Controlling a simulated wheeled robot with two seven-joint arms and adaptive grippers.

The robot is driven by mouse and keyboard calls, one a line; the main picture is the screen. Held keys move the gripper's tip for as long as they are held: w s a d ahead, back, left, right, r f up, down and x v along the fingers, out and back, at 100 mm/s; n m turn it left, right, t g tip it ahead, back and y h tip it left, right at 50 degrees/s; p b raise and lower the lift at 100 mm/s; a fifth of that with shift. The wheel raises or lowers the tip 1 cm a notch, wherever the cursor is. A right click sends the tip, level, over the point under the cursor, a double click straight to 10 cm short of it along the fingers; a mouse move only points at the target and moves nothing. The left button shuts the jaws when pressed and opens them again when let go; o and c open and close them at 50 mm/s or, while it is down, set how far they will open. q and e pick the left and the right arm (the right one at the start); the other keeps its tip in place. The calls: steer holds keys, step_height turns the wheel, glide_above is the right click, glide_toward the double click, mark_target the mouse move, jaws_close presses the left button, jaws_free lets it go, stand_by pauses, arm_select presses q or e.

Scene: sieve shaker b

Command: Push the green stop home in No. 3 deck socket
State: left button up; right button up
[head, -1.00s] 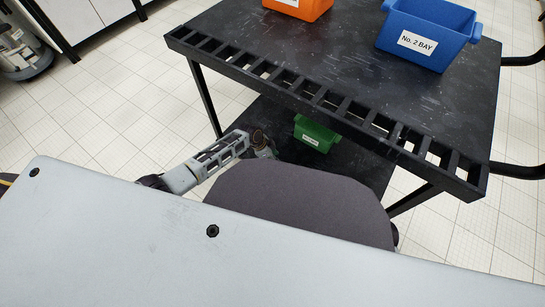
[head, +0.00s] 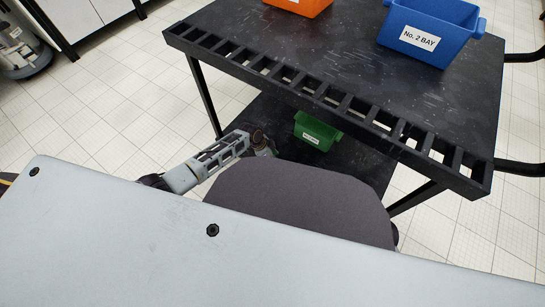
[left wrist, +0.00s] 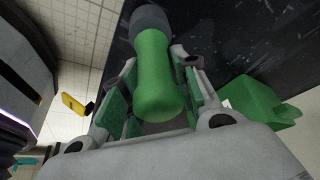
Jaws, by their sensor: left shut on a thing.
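The green stop (left wrist: 154,85) shows in the left wrist view as a green, waisted cylinder with a dark grey end (left wrist: 150,18) pointing toward the top of the picture. My left gripper (left wrist: 157,66) is shut on it, with a finger on each side. In the head view my left gripper (head: 264,148) is low, beside the green bin at lower-shelf height, and the stop cannot be made out there. No deck socket labelled No. 3 is seen in either view. My right gripper is not in view.
A black cart (head: 345,50) with a slotted front edge (head: 320,97) stands ahead. On top are an orange bin (head: 300,7) and a blue bin labelled "No. 2 BAY" (head: 428,42). A green bin (head: 317,132), also in the wrist view (left wrist: 258,105), sits on the lower shelf (head: 350,165).

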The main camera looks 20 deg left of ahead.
arm_select(q)
steer(key=shift+f, duration=0.3)
steer(key=o, duration=1.1)
steer(key=shift+r, duration=0.25)
steer(key=shift+v, duration=5.75)
steer(key=shift+a, duration=0.1)
steer(key=shift+s, duration=0.1)
